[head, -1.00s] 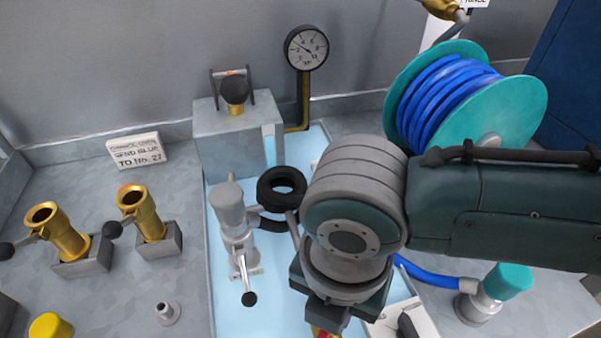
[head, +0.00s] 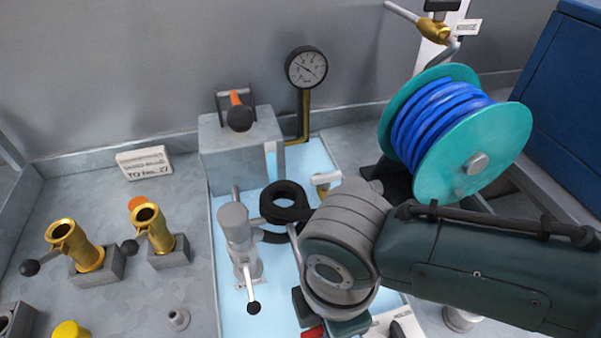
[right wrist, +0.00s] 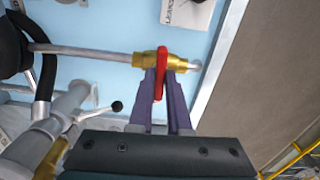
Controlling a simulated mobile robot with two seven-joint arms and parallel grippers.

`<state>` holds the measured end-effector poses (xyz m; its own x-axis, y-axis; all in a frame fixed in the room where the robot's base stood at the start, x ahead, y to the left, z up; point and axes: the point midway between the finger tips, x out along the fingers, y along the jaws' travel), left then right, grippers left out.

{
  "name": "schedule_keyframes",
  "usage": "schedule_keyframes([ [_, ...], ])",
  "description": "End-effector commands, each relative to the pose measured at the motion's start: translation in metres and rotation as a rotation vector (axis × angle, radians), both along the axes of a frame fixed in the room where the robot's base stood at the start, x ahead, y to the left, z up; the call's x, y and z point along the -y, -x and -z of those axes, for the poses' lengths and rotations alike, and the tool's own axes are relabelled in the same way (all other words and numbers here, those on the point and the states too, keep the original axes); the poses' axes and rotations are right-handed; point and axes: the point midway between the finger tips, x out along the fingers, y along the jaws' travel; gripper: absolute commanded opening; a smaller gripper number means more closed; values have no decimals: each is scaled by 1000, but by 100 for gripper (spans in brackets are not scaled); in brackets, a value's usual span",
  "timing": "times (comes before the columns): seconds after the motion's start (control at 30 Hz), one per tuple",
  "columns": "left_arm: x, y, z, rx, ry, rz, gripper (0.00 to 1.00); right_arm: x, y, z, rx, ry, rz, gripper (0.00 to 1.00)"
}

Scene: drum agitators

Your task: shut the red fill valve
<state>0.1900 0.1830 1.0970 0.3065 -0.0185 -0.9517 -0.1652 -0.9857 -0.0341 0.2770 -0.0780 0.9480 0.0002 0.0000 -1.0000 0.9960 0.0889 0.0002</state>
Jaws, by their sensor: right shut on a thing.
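The red fill valve shows in the right wrist view as a brass body (right wrist: 178,62) on a thin grey pipe, with a red lever handle (right wrist: 160,72). The handle lies crosswise to the pipe in that picture. My right gripper (right wrist: 166,82) has its purple fingers at the valve, shut on the red handle. In the head view my right arm covers most of the valve; only a bit of red (head: 313,332) shows at the bottom edge. My left gripper is in neither view.
A grey post with a black-knobbed lever (head: 253,307) and a black ring (head: 284,201) stand left of my arm. A blue hose reel (head: 474,160) stands behind it. Brass fittings (head: 75,245) are at the left. A pressure gauge (head: 305,67) rises at the back.

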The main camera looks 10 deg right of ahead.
Motion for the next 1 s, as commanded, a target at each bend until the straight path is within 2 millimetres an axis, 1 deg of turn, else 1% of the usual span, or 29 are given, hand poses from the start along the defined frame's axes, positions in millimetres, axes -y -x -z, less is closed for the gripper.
schedule_keyframes([
  [0.2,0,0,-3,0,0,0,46,0,0,-1,-1,-1,59,0],
  [0.7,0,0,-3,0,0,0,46,-1,0,-1,-1,-1,73,0],
  [0.73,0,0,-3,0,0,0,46,-1,0,-1,-1,-1,73,20],
  [0.97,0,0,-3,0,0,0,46,0,0,0,0,-1,71,45],
  [1.0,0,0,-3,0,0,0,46,0,0,0,0,-1,71,46],
])
